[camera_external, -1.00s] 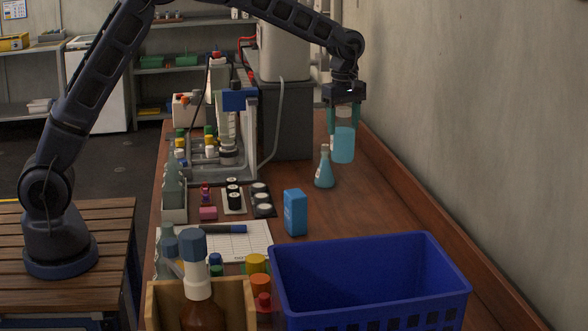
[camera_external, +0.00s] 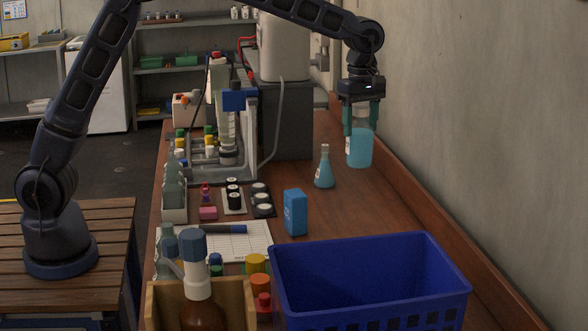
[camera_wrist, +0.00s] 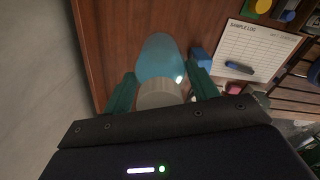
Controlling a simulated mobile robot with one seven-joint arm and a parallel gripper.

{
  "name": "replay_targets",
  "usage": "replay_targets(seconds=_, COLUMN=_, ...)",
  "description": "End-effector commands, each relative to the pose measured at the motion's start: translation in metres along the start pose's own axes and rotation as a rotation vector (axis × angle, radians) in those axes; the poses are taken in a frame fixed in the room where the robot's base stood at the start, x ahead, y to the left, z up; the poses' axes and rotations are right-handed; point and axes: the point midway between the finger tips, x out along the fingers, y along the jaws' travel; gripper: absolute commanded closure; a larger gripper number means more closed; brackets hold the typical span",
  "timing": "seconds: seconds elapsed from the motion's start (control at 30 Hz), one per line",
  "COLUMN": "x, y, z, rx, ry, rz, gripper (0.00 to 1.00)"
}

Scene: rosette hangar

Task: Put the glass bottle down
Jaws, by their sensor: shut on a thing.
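The glass bottle (camera_external: 360,148) is clear with blue liquid in its lower part and a small white label. My gripper (camera_external: 361,112) is shut on its upper part and holds it upright near the right edge of the bench. I cannot tell for sure whether its base touches the bench. In the wrist view, the glass bottle (camera_wrist: 160,62) points away from my gripper (camera_wrist: 160,92), its grey neck between the two green fingers.
A conical flask (camera_external: 324,172) with blue liquid stands just left of the bottle. A blue box (camera_external: 295,212) and a blue crate (camera_external: 368,250) are nearer the camera.

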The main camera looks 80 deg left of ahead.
Motion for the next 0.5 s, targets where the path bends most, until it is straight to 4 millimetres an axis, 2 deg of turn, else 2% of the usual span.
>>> replay_targets(seconds=0.17, x=0.007, y=-0.005, z=0.009, rx=-0.004, ry=0.001, rz=-0.001, gripper=0.97)
replay_targets(seconds=0.5, x=0.075, y=-0.005, z=0.009, rx=-0.004, ry=0.002, rz=-0.003, gripper=0.97)
